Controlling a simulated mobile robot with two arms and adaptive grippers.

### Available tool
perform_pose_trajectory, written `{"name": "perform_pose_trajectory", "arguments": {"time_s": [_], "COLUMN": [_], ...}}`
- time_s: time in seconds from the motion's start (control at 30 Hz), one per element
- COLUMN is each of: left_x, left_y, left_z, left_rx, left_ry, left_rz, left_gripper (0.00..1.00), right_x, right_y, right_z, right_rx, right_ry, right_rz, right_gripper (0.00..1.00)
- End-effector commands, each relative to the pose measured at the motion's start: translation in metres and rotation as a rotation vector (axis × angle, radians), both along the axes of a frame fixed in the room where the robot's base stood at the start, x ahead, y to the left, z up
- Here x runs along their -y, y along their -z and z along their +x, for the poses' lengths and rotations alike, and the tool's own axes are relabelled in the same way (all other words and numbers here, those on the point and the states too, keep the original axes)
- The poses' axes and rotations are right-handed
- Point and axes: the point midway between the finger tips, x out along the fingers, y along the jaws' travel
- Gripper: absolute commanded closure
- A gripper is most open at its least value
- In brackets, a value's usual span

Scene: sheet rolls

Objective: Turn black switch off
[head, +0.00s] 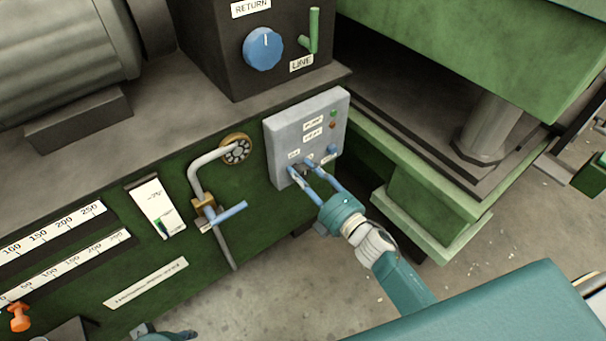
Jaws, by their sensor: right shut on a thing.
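A grey control box (278,137) is mounted on the green machine front, with small labels on its face. My right gripper (300,168) reaches the lower left of this face from the lower right. Its two blue fingers are closed around a small dark part there, which appears to be the black switch. The fingertips mostly hide this switch, so its position cannot be read. A teal part of my left arm or gripper (168,335) shows at the bottom edge; its fingers cannot be made out.
A blue knob (331,150), a green light (333,114) and a red light (333,126) are on the same box. Left of it are a bent pipe (194,172) and a valve with a blue handle (230,213). A large blue dial (263,49) and green lever (314,31) stand above.

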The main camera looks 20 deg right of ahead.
Motion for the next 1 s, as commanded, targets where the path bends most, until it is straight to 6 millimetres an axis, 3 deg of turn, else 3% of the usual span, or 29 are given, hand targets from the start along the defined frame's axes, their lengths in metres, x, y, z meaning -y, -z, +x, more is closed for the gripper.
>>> {"name": "perform_pose_trajectory", "arguments": {"time_s": [0.43, 0.47, 0.53, 0.87, 1.0], "left_x": [-0.001, -0.001, -0.001, 0.001, 0.0], "left_y": [-0.001, -0.001, -0.001, -0.001, -0.001], "left_z": [0.002, 0.002, 0.002, 0.004, 0.003], "left_rx": [0.005, 0.005, 0.005, 0.007, 0.007], "left_ry": [0.002, 0.002, 0.003, 0.007, 0.005], "left_rz": [0.003, 0.003, 0.002, 0.002, 0.001], "left_gripper": [0.6, 0.6, 0.6, 0.6, 0.6], "right_x": [0.001, 0.001, 0.001, 0.001, 0.006], "right_y": [0.001, 0.001, 0.001, 0.001, 0.002], "right_z": [0.0, 0.0, 0.0, -0.002, -0.016], "right_rx": [0.001, 0.001, 0.001, 0.001, -0.001], "right_ry": [0.002, 0.001, 0.001, 0.001, 0.001], "right_rz": [-0.012, -0.011, -0.011, -0.009, -0.01], "right_gripper": [0.88, 0.56, 0.43, 0.43, 0.43]}}
